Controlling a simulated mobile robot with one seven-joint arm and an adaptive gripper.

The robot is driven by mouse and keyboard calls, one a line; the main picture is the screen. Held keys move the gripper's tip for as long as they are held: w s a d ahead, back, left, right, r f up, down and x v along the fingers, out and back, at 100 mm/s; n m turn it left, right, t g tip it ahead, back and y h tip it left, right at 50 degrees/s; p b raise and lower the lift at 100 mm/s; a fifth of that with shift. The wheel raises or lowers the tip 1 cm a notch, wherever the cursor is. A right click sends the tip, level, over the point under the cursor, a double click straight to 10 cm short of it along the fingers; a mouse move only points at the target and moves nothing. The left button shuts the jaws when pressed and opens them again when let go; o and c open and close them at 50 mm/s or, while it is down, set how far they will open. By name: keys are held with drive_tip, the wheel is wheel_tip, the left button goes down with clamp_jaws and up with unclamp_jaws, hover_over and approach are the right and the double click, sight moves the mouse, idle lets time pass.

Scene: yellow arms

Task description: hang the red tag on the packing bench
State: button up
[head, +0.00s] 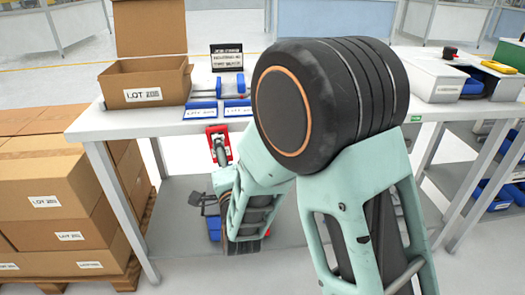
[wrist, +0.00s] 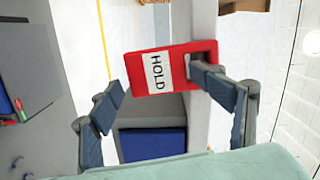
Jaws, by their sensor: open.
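The red tag (head: 227,156) is at the packing bench's (head: 165,123) front edge, below the blue-edged lot labels. In the wrist view the tag (wrist: 178,87) shows its white HOLD label, with a slot at its right end. My gripper (head: 208,172) is open and empty in front of the bench edge. In the wrist view my gripper's fingers (wrist: 158,84) stand wide apart. The right finger's tip overlaps the tag beside the slot; I cannot tell if it touches. The left finger is clear of the tag. What holds the tag up is hidden.
An open carton (head: 143,90), blue bins (head: 232,87) and a black sign (head: 226,57) stand on the bench. Stacked boxes on a pallet (head: 45,200) fill the left. A white unit (head: 435,85) stands on the bench's right. A lower shelf (head: 175,190) runs underneath.

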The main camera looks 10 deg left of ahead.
drive_tip(key=shift+r, duration=0.15)
drive_tip(key=r+p+v, duration=0.1)
drive_tip(key=p+v, duration=0.2)
drive_tip(key=v, duration=0.4)
drive_tip(key=shift+s+a+r+p, duration=0.3)
drive_tip(key=shift+s+r+p, duration=0.1)
drive_tip(key=shift+s, duration=0.1)
